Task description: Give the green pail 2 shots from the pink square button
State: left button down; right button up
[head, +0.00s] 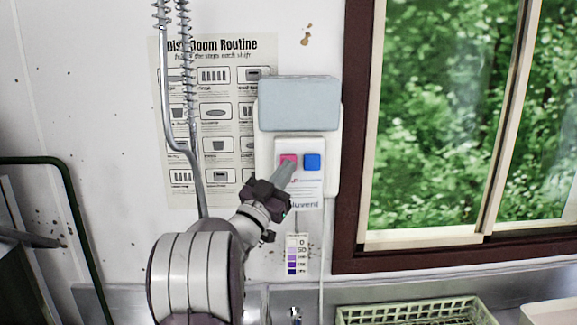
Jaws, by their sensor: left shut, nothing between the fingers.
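The pink square button (288,159) is on the front of a white wall dispenser (326,143) with a grey-blue top. My left gripper (284,172) is shut with nothing between its fingers. Its fingertips are at the lower edge of the pink button and cover part of it. I cannot tell whether they touch or press it. A blue square button (312,161) is just to the right of the pink one. The green pail is not in view. My right gripper is not in view.
A light green crate (412,312) stands below the window, with a pale tray (552,311) to its right. A coiled spring hose (187,80) hangs left of the dispenser. A color chart (297,254) is on the wall below it. A dark green rail (75,200) is at left.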

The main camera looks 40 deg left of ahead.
pick_arm(q)
jog(key=shift+w+a, duration=0.5)
jog(key=shift+w, duration=0.05)
dwell(1.0)
dwell(0.4)
jog(key=shift+s+d+f+b, duration=0.1)
jog(key=shift+s+d+b, duration=0.2)
jog(key=shift+b, duration=0.2)
jog(key=shift+s+d+b, duration=0.45)
jog(key=shift+s, duration=0.1)
jog(key=shift+s+d+b, duration=1.5)
jog(key=shift+s+d, duration=0.1)
jog(key=shift+s, duration=0.3)
